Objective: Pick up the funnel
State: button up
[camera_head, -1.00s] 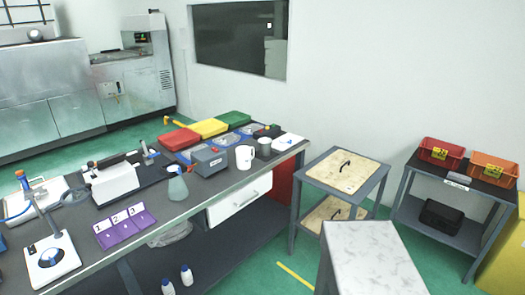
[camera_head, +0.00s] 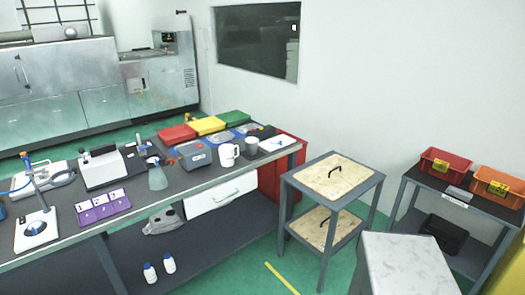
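I cannot make out a funnel for certain in this view. The long dark workbench (camera_head: 185,187) carries many small items, and some at its back are too small to tell. A clear spray bottle (camera_head: 157,178), a white mug (camera_head: 228,155) and a grey cup (camera_head: 252,146) stand on it. My gripper is not in view.
Red (camera_head: 176,134), yellow (camera_head: 208,125) and green trays (camera_head: 234,118) line the bench's back. A two-tier cart (camera_head: 288,186) stands right of it. A pale-topped stand (camera_head: 405,262) is at lower right. Red (camera_head: 445,163) and orange bins (camera_head: 497,187) sit on a rack. Green floor shows between.

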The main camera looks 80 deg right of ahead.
aim_at(252, 147)
jog(key=u, duration=0.3)
jog(key=k, duration=0.45)
jog(key=z, duration=1.6)
jog(key=i, duration=1)
jog(key=z, duration=0.1)
jog(key=k, duration=0.5)
